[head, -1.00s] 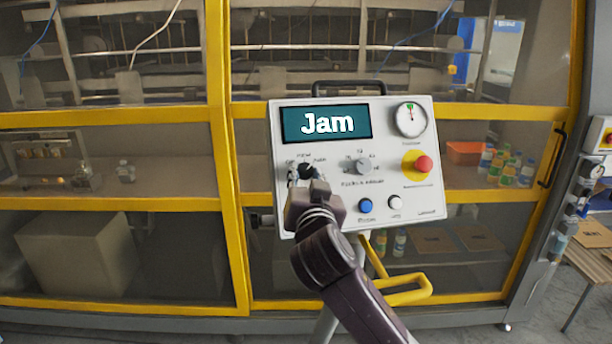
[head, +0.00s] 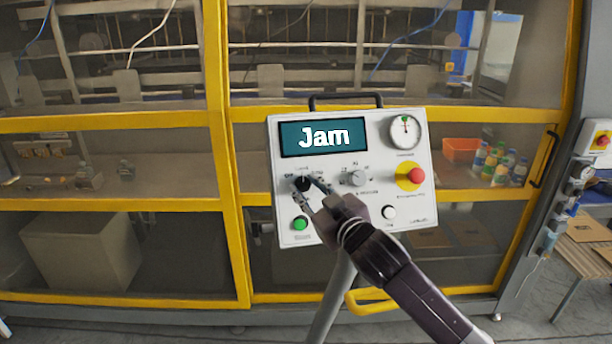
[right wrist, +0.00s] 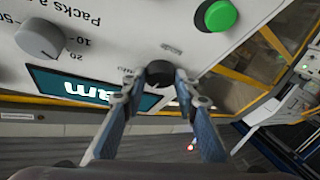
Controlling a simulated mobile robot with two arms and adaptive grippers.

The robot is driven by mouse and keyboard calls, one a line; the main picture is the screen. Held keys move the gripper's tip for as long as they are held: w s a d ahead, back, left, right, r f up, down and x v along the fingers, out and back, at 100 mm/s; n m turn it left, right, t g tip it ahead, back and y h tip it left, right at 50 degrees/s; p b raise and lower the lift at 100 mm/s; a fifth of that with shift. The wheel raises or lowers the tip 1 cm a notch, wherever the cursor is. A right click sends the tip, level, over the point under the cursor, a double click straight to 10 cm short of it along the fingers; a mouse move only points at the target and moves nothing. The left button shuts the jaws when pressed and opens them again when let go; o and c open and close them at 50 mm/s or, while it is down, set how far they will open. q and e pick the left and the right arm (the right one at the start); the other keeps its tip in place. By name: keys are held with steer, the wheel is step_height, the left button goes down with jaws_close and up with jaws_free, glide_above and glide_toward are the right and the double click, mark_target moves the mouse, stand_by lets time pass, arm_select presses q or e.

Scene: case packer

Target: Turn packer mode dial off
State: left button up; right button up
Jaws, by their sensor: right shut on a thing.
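The control panel (head: 432,222) stands on a post, and its screen (head: 322,137) reads "Jam". The black mode dial (head: 302,184) is at the panel's left, below the screen. My right gripper (head: 305,189) reaches it from the lower right. In the right wrist view the black dial (right wrist: 159,72) sits between the two fingertips of the gripper (right wrist: 156,80), which is shut on it. The way the dial points is not clear. My left gripper is not in view.
A grey dial (head: 355,178) sits right of the mode dial. Also on the panel are a red emergency button (head: 416,175), a green button (head: 300,223), a white button (head: 389,212) and a gauge (head: 405,131). A yellow-framed machine (head: 222,150) stands behind.

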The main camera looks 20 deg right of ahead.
steer(key=n+p, duration=0.1)
steer(key=n+y, duration=0.1)
steer(key=n+g+p, duration=0.1)
steer(key=shift+d+r+n+y+p, duration=0.25)
steer(key=shift+r+n+y+p, duration=0.05)
steer(key=shift+r+p, duration=0.1)
steer(key=shift+n+g+y+p, duration=0.4)
steer(key=shift+n+y, duration=0.1)
steer(key=shift+n, duration=0.5)
steer(key=n+g, duration=0.1)
steer(key=n, duration=0.1)
steer(key=n+g, duration=0.1)
steer(key=n, duration=0.1)
steer(key=shift+w+d+r+n+y, duration=0.1)
steer(key=shift+w+n+y, duration=0.05)
steer(key=shift+n+y, duration=0.25)
steer(key=shift+n+g, duration=0.8)
steer(key=shift+n, duration=0.8)
steer(key=o, duration=1.2)
steer(key=shift+c, duration=0.2)
